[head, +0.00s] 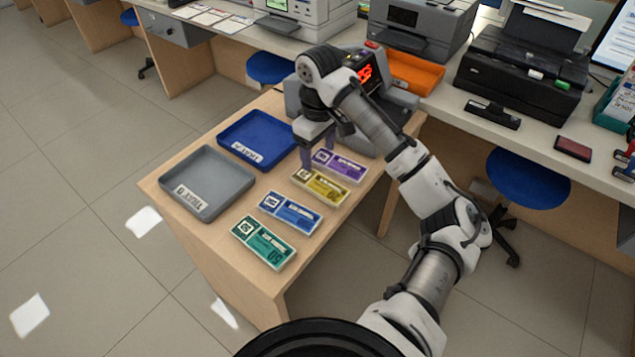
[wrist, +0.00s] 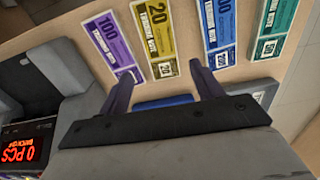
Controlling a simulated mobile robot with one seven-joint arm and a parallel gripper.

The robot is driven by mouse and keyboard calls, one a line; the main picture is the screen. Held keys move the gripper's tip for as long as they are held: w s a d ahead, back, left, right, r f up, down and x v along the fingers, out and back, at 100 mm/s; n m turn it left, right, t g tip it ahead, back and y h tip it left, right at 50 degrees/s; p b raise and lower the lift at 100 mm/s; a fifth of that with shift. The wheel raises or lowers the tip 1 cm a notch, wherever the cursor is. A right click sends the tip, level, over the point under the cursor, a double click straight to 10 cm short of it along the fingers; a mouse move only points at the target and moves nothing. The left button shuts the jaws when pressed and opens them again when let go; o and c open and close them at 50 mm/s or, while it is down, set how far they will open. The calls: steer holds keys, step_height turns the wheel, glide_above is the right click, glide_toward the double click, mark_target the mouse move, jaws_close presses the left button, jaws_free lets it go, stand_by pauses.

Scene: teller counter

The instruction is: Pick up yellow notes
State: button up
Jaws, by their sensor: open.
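The yellow notes (head: 320,187) lie flat on the small wooden table as a banded bundle marked 20, between the purple and blue bundles. They also show at the top of the wrist view (wrist: 155,35). My gripper (head: 317,155) points down over the table near the far end of the yellow and purple bundles. In the wrist view my gripper (wrist: 160,70) has its two fingers spread apart with nothing between them. The yellow bundle lies beyond the fingertips, and its near end is roughly between them in the picture. I cannot tell the exact height of the fingertips above it.
Purple (head: 339,166), blue (head: 290,213) and green (head: 263,243) bundles lie in a row. A grey tray (head: 185,203) and a blue tray (head: 238,128) stand to the left. A counting machine with a red display (wrist: 28,145) is close beside my gripper.

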glide_above(319, 183)
step_height(319, 183, down, 5)
steer(key=shift+a+r, duration=0.15)
steer(key=shift+f+p, duration=0.7)
steer(key=shift+f, duration=1.95)
steer(key=c, duration=0.8)
steer(key=shift+o, duration=0.2)
steer(key=shift+r, duration=0.1)
